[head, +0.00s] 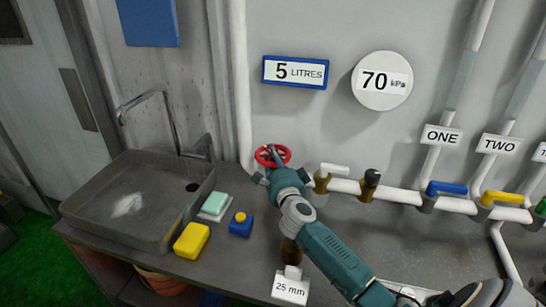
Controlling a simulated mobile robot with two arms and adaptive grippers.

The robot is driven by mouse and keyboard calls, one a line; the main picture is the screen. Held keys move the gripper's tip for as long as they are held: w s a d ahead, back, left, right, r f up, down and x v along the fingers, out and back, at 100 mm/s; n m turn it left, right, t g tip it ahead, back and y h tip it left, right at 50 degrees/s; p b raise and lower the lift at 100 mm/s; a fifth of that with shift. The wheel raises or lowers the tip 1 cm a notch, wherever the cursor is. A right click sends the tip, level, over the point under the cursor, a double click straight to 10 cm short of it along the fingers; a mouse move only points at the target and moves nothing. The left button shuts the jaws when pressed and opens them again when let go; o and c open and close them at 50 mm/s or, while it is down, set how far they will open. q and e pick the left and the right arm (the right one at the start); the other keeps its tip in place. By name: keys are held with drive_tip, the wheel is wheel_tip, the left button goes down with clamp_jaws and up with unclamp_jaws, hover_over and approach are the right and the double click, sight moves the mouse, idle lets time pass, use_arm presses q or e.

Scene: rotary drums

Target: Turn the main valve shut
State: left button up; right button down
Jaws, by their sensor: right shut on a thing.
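A red round handwheel (264,154), which looks like the main valve, sits low by the wall at the left end of the white pipe run. My right gripper (273,159) reaches in from the lower right and is shut on the wheel. The gripper and wrist hide the wheel's near side and the valve body below it. I cannot tell from this view how far the wheel is turned. My left gripper is not in view.
A grey sink (110,215) with a tap is at left. A yellow sponge (191,240), a soap dish (215,205) and a blue block with a yellow button (241,224) lie on the counter. Blue (446,188) and yellow (501,198) valve levers line the pipe at right. A "25 mm" tag (290,288) stands in front.

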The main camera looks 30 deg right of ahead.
drive_tip(key=shift+h, duration=0.3)
drive_tip(key=m+g+h, duration=0.1)
drive_tip(key=m+h, duration=0.1)
drive_tip(key=shift+a+g+h, duration=0.1)
drive_tip(key=shift+g+h, duration=0.3)
drive_tip(key=shift+f+m+g+h, duration=0.2)
drive_tip(key=shift+m+g+h, duration=0.5)
drive_tip(key=shift+m+h, duration=0.35)
drive_tip(key=m+g+h+b, duration=0.2)
drive_tip(key=g+b, duration=0.1)
drive_tip(key=b, duration=0.1)
drive_tip(key=m+g+h+b, duration=0.2)
drive_tip(key=m+g+b, duration=0.1)
drive_tip(key=b, duration=0.1)
drive_tip(key=shift+f+g+h, duration=0.15)
drive_tip(key=shift+g+h, duration=0.15)
drive_tip(key=shift+h, duration=0.05)
drive_tip(key=shift+r+m+g+h+b, duration=0.25)
drive_tip(key=shift+m+g+b, duration=0.4)
drive_tip(key=shift+b, duration=0.6)
drive_tip(key=shift+g, duration=0.25)
